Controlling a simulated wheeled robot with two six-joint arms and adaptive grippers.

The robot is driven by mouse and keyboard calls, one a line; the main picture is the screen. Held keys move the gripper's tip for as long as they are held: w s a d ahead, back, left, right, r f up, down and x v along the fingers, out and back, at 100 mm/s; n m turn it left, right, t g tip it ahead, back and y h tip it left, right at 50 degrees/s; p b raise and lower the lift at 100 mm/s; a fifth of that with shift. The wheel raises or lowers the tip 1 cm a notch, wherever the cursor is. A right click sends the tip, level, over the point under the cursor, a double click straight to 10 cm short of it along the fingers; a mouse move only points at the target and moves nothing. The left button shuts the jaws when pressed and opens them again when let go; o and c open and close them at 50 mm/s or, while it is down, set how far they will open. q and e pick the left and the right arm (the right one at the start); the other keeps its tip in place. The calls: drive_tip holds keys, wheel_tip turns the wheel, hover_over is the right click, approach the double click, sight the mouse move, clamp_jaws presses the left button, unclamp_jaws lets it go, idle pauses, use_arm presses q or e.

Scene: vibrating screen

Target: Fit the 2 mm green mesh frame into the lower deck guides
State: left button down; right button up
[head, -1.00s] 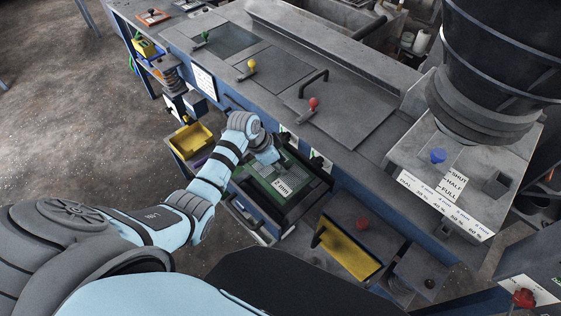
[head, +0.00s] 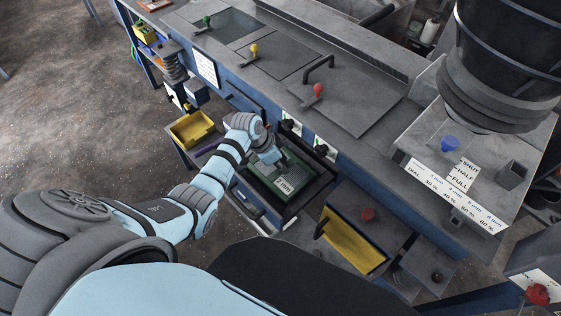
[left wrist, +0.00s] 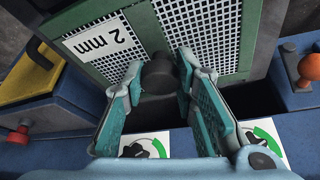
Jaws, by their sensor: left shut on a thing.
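The green mesh frame (head: 268,178), with a white "2 mm" label, is at the front of the machine in the head view. In the left wrist view the green frame (left wrist: 98,75) shows close up, with white mesh panels split by a green bar. My left gripper (head: 276,160) is at the frame's edge. In the left wrist view its fingers (left wrist: 160,72) are closed around a dark round knob on the frame's near edge. A dark gap lies beyond the knob. The head view does not show clearly whether the frame sits in the lower deck guides. My right gripper is not in view.
Black dials (head: 322,150) sit on the machine front above the frame. A yellow bin (head: 192,130) is to the left, and a yellow-fronted box (head: 352,242) with a red knob is to the right. Lidded decks with coloured handles lie above.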

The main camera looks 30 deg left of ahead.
use_arm(q)
drive_tip(key=shift+r, duration=0.1)
idle(0.5)
drive_tip(key=shift+p, duration=0.5)
idle(0.5)
drive_tip(key=shift+f, duration=0.2)
idle(0.4)
drive_tip(key=shift+f, duration=0.35)
drive_tip(key=shift+f+b, duration=1)
drive_tip(key=shift+f, duration=0.05)
